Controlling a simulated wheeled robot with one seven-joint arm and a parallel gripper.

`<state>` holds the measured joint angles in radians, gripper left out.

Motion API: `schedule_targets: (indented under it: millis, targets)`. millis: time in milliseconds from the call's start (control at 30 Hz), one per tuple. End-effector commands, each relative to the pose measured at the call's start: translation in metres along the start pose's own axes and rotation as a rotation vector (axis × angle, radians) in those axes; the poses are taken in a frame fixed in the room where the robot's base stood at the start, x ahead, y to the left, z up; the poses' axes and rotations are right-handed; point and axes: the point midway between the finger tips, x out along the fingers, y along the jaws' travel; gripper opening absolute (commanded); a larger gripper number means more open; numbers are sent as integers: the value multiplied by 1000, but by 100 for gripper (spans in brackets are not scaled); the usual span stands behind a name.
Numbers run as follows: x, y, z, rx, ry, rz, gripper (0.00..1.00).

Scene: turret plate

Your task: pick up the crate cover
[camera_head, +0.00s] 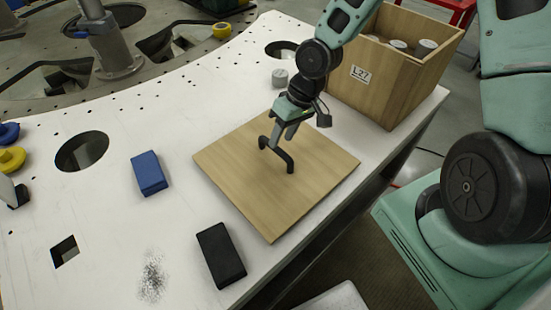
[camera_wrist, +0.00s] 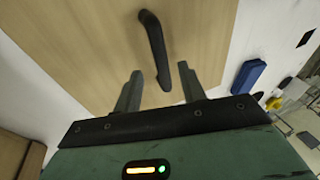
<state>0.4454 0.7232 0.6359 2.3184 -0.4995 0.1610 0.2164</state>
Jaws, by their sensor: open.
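The crate cover (camera_head: 237,187) is a flat square wooden board with a black bar handle (camera_head: 289,161) at its middle. It lies flat on the white plate. My gripper (camera_head: 281,131) is just above the cover at the handle, pointing down. In the wrist view the two fingers (camera_wrist: 158,84) are apart, and one end of the handle (camera_wrist: 152,40) shows between them and beyond their tips. The cover's board (camera_wrist: 85,40) fills much of that view. I cannot tell whether either finger touches the handle.
An open wooden crate (camera_head: 377,85) marked L27, with round light items inside, stands behind the cover at right. A blue block (camera_head: 149,173), a black block (camera_head: 220,255) and a grey cylinder (camera_head: 280,77) stand around the cover. The white plate (camera_head: 110,235) has holes and an edge at right.

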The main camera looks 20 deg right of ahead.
Motion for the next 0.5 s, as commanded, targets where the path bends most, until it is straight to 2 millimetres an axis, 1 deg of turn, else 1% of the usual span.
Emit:
schedule_targets:
  millis: [167,333,500]
  targets:
    - [16,-3,-1,-3,-3,-2,41]
    - [38,-4,-2,-2,-3,-2,41]
    - [50,-2,-3,-1,0,0,41]
